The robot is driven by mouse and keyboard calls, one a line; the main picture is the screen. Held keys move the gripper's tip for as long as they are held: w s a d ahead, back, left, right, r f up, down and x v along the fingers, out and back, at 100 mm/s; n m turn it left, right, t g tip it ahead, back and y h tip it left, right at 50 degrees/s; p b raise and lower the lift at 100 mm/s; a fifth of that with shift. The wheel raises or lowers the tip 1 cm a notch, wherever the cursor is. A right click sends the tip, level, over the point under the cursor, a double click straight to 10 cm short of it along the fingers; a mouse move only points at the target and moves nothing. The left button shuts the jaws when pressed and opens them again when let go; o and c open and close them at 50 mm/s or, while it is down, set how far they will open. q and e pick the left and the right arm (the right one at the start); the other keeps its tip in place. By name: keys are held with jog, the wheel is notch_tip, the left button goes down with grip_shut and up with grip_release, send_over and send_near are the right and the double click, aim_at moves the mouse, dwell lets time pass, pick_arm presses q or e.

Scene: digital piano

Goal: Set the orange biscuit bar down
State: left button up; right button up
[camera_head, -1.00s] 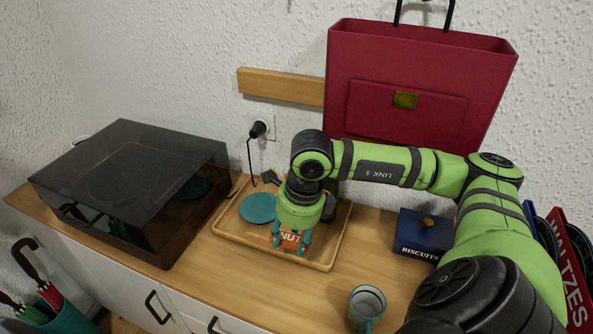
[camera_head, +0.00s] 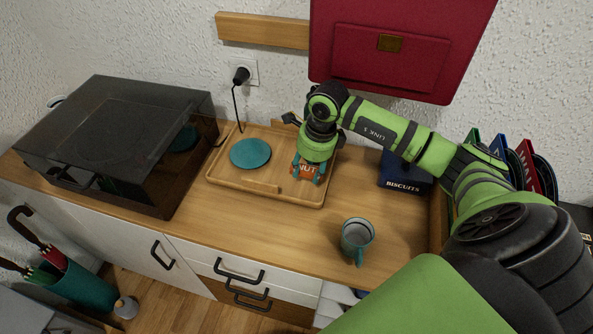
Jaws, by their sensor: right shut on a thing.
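The orange biscuit bar (camera_head: 304,171), with part of a word like "NUT" on it, is between the fingers of my right gripper (camera_head: 306,176). The gripper is shut on it, over the right part of a wooden tray (camera_head: 222,178). I cannot tell whether the bar touches the tray's floor. A teal round plate or coaster (camera_head: 250,154) lies on the left part of the tray. My left gripper is not in view.
A teal mug (camera_head: 357,238) stands near the front edge of the wooden top (camera_head: 265,228). A dark blue biscuits box (camera_head: 403,178) stands at right, a dark-lidded turntable (camera_head: 118,140) at left. A red bag (camera_head: 400,50) hangs behind.

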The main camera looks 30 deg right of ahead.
aim_at(297, 186)
jog(key=w+a+f, duration=0.1)
jog(key=w+f+b, duration=0.1)
jog(key=shift+w+a, duration=0.3)
jog(key=shift+a, duration=0.05)
jog(key=shift+f+b, duration=1.25)
jog(key=shift+f, duration=0.65)
jog(key=o, duration=0.9)
jog(key=shift+f, duration=0.15)
jog(key=shift+o, duration=0.2)
jog(key=shift+r, duration=0.35)
jog(key=r, duration=0.4)
jog(key=s+r+b, duration=0.1)
jog(key=r, duration=0.2)
jog(key=d+r, duration=0.1)
jog(key=r, duration=0.3)
jog(key=shift+s+d+r+b, duration=0.1)
jog(key=shift+s+r+b, duration=0.2)
